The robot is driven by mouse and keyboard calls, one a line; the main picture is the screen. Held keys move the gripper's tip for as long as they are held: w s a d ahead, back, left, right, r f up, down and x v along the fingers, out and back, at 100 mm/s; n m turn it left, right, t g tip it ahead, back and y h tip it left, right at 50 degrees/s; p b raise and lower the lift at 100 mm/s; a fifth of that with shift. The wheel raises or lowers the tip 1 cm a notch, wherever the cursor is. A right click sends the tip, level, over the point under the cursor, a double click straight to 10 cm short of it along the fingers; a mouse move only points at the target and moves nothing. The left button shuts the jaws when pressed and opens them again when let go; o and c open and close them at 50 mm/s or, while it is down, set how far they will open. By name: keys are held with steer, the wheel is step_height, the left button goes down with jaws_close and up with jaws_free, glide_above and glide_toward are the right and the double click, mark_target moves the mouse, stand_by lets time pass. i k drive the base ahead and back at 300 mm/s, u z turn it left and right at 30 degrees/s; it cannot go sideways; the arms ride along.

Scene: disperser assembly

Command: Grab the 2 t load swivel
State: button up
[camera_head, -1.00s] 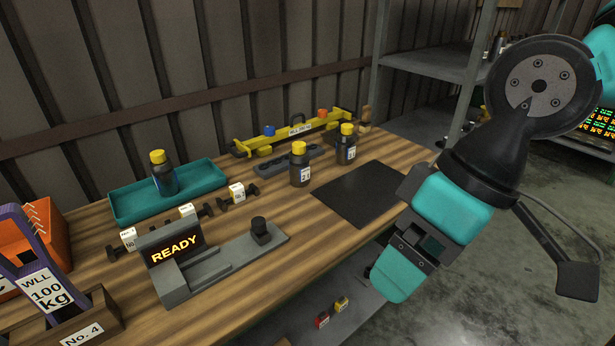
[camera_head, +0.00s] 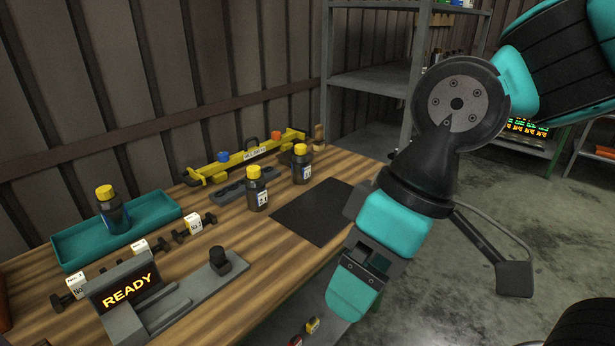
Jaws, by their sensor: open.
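Three dark bottle-shaped pieces with yellow tops are in view: one (camera_head: 113,214) in the teal tray (camera_head: 72,262), a middle one (camera_head: 257,192) on the table, and one (camera_head: 301,167) further right. The two on the table carry small white labels. The labels are too small to read surely, so I cannot tell which piece, if any, is the 2 t load swivel. My gripper (camera_head: 352,292) is open and points down over the table's right front edge. It is apart from these pieces, and nothing shows in it.
A black mat (camera_head: 312,213) lies between the pieces and my gripper. A yellow beam (camera_head: 243,158) and a grey holed block (camera_head: 232,192) lie behind. A grey READY stand (camera_head: 127,292) and small labelled weights are at front left. Metal shelves (camera_head: 372,82) stand behind.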

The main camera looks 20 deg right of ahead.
mark_target(256, 190)
steer(key=k, duration=0.55)
steer(key=u, duration=0.55)
steer(key=i, duration=1.6)
steer(key=z, duration=0.3)
